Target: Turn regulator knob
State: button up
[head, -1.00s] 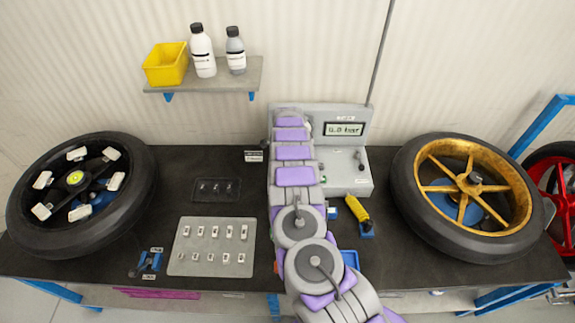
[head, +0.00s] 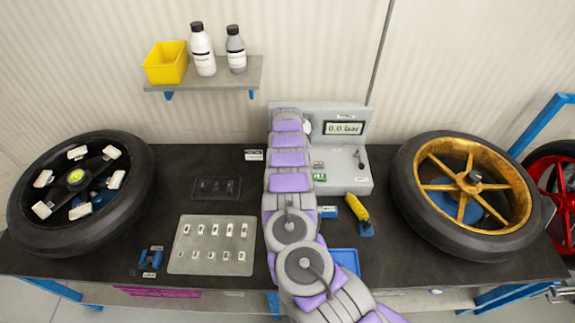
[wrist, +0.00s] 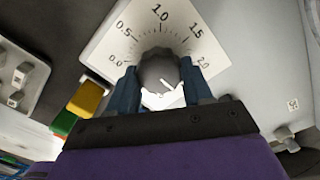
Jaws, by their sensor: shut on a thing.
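The regulator knob (wrist: 158,71) is a dark round knob in front of a white dial plate (wrist: 195,48) marked 0.0 to 2.0, in the wrist view. My gripper (wrist: 160,80) is shut on the knob, with one blue-grey finger on each side of it. A pale pointer mark shows at the knob's lower part. In the head view, the grey control box (head: 350,180) has a display (head: 343,128) that reads 0.0 bar. My arm hides the knob and gripper there.
A yellow-handled tool (head: 357,207) stands right of my arm. A wheel with a black tyre (head: 130,222) lies on the left, and a gold-spoked wheel (head: 465,190) on the right. A grey tray of small parts (head: 180,262) and a blue tray (head: 345,257) lie near the front.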

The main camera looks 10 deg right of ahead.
jog(key=shift+w+a+r, duration=0.15)
jog(key=shift+w+a, duration=0.1)
jog(key=o, duration=1)
jog(key=shift+a, duration=0.1)
jog(key=shift+o, duration=0.2)
jog(key=shift+d+r, duration=0.15)
jog(key=shift+d, duration=0.05)
notch_tip(320, 180, up, 17)
jog(key=shift+a, duration=0.25)
jog(key=shift+f, duration=0.2)
